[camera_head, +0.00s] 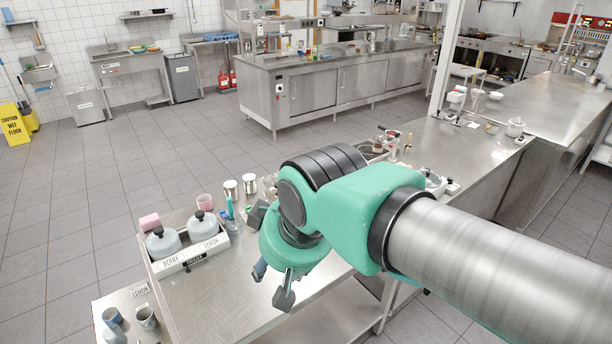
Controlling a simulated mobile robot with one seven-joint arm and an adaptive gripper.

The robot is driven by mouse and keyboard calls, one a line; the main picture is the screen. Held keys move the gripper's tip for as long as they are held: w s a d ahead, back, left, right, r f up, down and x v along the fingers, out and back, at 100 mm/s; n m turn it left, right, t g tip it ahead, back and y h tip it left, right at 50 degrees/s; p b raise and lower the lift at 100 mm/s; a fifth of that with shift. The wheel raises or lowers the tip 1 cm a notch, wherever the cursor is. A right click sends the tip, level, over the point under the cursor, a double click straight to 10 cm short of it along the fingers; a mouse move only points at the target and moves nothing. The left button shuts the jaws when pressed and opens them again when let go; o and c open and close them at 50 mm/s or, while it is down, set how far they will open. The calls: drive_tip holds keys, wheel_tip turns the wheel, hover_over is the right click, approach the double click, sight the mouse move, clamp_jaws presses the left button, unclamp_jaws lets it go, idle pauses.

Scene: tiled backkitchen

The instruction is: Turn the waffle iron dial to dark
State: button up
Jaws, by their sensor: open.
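I cannot make out a waffle iron or its dial for certain. Partly hidden behind my arm, a metal appliance (434,180) with small dark and red details stands on the steel counter; it is too small to identify and no dial setting can be read. My gripper (271,256) is open, with its fingers spread apart above the near steel table, to the left of that appliance. I see nothing held between the fingers. My arm crosses the right foreground and hides part of the counter.
Cups (146,318) stand at lower left. A long counter (560,100) runs back right.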

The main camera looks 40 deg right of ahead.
drive_tip(key=w+d+r+n+g+p, duration=0.1)
drive_tip(key=w+d+r+p, duration=0.3)
drive_tip(key=w, duration=0.4)
drive_tip(key=w+d+r+p, duration=0.2)
drive_tip(key=w+r+p, duration=0.1)
drive_tip(key=w+r, duration=0.4)
drive_tip(key=w+d+n+g+p, duration=0.15)
drive_tip(key=w+d+p, duration=0.7)
drive_tip(key=w, duration=0.85)
drive_tip(key=w+d+f+g+p, duration=0.2)
drive_tip(key=w+d+f+p, duration=0.3)
drive_tip(key=w+d, duration=0.65)
drive_tip(key=w+d+f+n+p, duration=0.1)
drive_tip(key=w+d+f+p, duration=0.1)
drive_tip(key=d+f, duration=0.5)
drive_tip(key=w+d+f+n+p, duration=0.1)
drive_tip(key=w+d+f+p, duration=0.1)
drive_tip(key=d+f+p, duration=0.2)
drive_tip(key=d+f+g, duration=0.1)
drive_tip(key=d+f, duration=0.2)
drive_tip(key=d, duration=0.1)
drive_tip(key=shift+w+d+f, duration=0.2)
drive_tip(key=shift+d+f, duration=0.2)
drive_tip(key=shift+f, duration=0.15)
wheel_tip(320, 180, down, 14)
drive_tip(key=shift+r+p, duration=0.25)
drive_tip(key=shift+p, duration=0.75)
